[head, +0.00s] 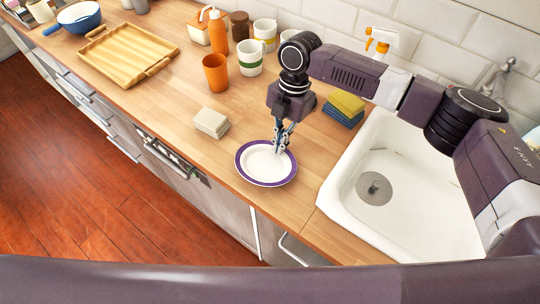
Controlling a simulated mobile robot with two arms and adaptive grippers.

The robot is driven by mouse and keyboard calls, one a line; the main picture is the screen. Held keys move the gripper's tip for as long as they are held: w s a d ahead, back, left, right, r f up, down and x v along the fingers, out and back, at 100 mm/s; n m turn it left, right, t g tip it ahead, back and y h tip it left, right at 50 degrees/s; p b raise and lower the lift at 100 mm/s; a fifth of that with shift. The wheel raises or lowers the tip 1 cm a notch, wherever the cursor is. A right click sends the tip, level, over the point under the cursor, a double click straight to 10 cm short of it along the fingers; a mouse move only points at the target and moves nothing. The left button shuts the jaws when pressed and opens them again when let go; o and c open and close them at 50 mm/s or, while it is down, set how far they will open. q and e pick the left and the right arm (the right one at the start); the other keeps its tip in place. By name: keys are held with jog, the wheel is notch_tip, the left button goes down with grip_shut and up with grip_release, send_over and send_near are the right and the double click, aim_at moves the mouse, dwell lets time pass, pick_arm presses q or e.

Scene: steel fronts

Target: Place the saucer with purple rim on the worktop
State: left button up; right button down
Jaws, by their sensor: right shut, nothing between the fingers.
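The saucer with purple rim (245,172) lies flat on the wooden worktop (205,160), close to the front edge and left of the sink. It is white inside and looks empty. My right gripper (280,150) points down over the back right part of the saucer. Its fingers are shut with nothing between them. Whether the fingertips touch the saucer cannot be told. My left gripper is not in view.
A white sink (335,170) is right of the saucer. A beige stack (210,122), an orange cup (215,73), yellow and blue sponges (345,107), several mugs and a wooden tray (128,55) stand around.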

jog(key=w+d, duration=0.2)
jog(key=w, duration=0.1)
jog(key=shift+w+d+f+b, duration=0.1)
jog(key=shift+w+d+b, duration=0.1)
jog(key=shift+d+b, duration=0.15)
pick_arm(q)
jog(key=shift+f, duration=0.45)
